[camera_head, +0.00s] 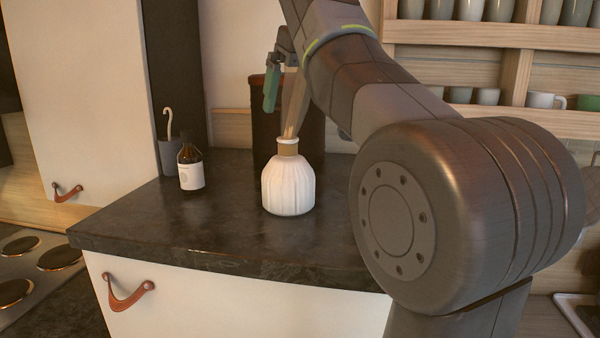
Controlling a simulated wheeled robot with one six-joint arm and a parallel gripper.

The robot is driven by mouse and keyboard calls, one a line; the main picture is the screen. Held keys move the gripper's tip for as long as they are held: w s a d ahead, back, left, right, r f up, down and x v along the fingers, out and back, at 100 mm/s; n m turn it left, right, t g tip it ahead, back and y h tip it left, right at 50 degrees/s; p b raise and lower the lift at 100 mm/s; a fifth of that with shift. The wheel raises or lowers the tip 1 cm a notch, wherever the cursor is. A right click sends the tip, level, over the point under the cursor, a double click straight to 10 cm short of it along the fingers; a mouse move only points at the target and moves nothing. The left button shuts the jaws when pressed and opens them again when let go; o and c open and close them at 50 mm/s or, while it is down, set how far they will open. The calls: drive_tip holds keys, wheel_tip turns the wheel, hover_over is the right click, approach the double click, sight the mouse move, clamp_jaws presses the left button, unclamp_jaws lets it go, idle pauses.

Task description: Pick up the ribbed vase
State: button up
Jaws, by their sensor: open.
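The ribbed vase (288,186) is white and rounded, with vertical ribs and a tan neck. It stands upright on the dark countertop (220,235), near its middle. A light brown, stick-like shape rises from its neck. My gripper (284,95) is above the vase, with one green-padded finger showing up and to the left of the neck. The jaws are open and do not hold the vase. My arm hides most of the rest of the gripper.
A brown bottle with a white label (190,168) and a grey cup (172,156) holding a white hooked item stand left of the vase. A dark container (263,125) stands close behind it. Shelves with cups (460,34) are at upper right. The counter's front left is clear.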

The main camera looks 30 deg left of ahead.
sight(292, 138)
drive_tip(key=x, duration=0.8)
drive_tip(key=shift+f+b, duration=0.25)
drive_tip(key=shift+b, duration=0.05)
drive_tip(key=shift+p+x, duration=0.35)
drive_tip(key=shift+x, duration=2.25)
drive_tip(key=shift+a+r, duration=0.1)
drive_tip(key=shift+a, duration=0.05)
drive_tip(key=c, duration=1.1)
drive_tip(key=shift+o, duration=0.2)
